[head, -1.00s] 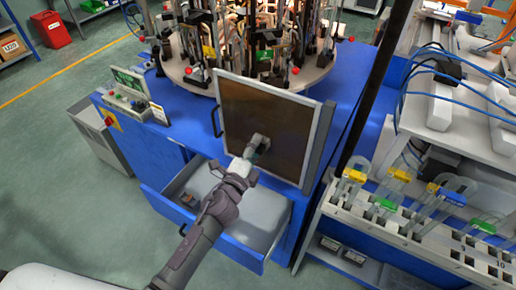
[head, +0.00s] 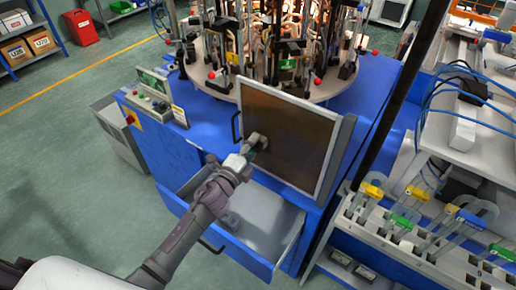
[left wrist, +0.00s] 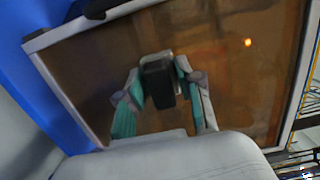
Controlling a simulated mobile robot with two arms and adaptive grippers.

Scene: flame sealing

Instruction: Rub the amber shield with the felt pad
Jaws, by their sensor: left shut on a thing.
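The amber shield (head: 292,125) is a brown, see-through panel in a light frame, standing upright on the blue machine. It fills most of the left wrist view (left wrist: 230,75). My left gripper (head: 254,145) is in front of the shield's left part, at about mid-height. In the left wrist view its teal and grey fingers are shut on the felt pad (left wrist: 158,83), a dark block. The pad is at the shield's face; I cannot tell whether it touches along its whole side. My right gripper is not in view.
An open blue drawer (head: 285,243) sits below the shield, under my left arm. A round table (head: 230,85) crowded with glass and burners stands behind it. A dark post (head: 400,98) and a rack (head: 390,231) with coloured clips stand at right.

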